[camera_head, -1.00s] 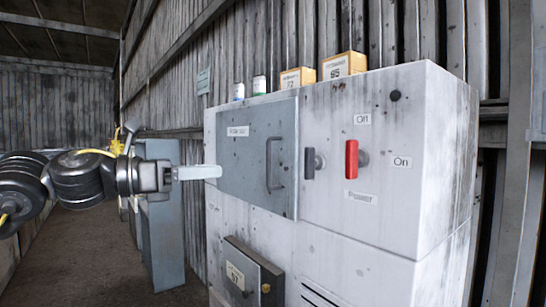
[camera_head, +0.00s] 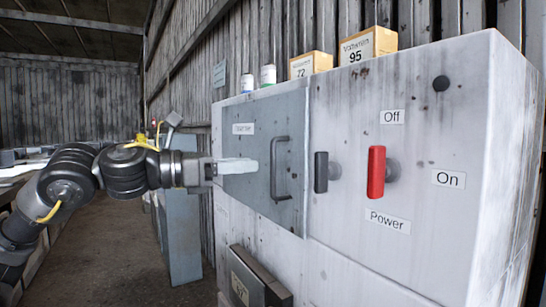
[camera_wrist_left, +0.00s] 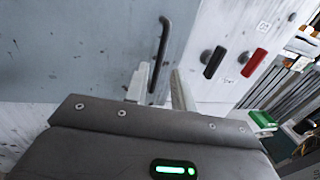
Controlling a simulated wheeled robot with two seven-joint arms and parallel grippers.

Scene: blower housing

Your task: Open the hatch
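The hatch (camera_head: 245,200) is a shut grey-blue panel on the front of a white, stained cabinet. It carries a small label and a dark vertical bar handle (camera_head: 273,175) near its right edge. My left gripper (camera_head: 254,166) reaches in from the left with its pale fingers just left of the handle. In the left wrist view, the gripper (camera_wrist_left: 159,88) is open. Its two fingers stand apart, with the lower part of the handle (camera_wrist_left: 162,45) appearing between them. I cannot tell whether they touch it. My right gripper is not in view.
Right of the hatch are a black switch (camera_head: 321,172) and a red power lever (camera_head: 376,172). A smaller dark box (camera_head: 258,275) juts out below. Boxes (camera_head: 368,45) and small containers (camera_head: 268,75) stand on the cabinet (camera_head: 440,230). A grey locker-like unit (camera_head: 180,240) stands behind my arm.

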